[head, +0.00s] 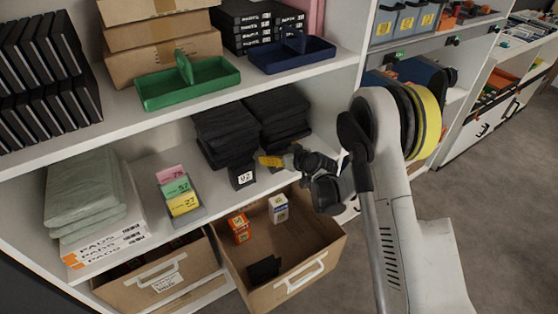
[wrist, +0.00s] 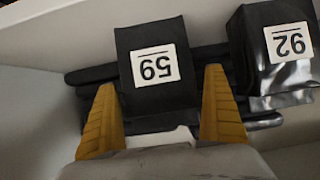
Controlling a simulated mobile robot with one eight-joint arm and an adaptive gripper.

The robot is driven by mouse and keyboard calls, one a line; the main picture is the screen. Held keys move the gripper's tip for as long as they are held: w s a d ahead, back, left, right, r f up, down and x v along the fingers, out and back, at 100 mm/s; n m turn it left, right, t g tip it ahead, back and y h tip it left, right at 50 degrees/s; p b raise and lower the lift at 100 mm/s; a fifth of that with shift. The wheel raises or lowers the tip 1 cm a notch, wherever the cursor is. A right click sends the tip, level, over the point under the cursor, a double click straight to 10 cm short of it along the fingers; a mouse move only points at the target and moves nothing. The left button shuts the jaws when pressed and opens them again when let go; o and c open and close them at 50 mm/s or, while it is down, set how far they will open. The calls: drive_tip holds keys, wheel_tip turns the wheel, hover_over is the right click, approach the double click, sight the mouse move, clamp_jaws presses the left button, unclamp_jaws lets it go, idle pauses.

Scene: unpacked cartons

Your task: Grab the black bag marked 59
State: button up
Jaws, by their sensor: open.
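The black bag marked 59 (wrist: 137,97) stands in the wrist view with its white label upside down. My gripper (wrist: 160,80) is open, with its two yellow fingers on either side of the lower part of this bag. I cannot tell if they touch it. In the head view my gripper (head: 270,161) reaches over the middle shelf from the right. The 59 label does not show there and its bag is mostly hidden by my gripper. A black bag marked 92 (wrist: 260,67) stands beside it, also seen in the head view (head: 236,173).
Stacks of folded black items (head: 226,130) lie behind the bags. A grey holder with coloured number cards (head: 183,205) stands to the left. An open carton (head: 315,262) with small boxes sits below the shelf. The shelf above holds a green tray (head: 185,88).

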drive_tip(key=shift+r, duration=0.1)
drive_tip(key=c, duration=1.2)
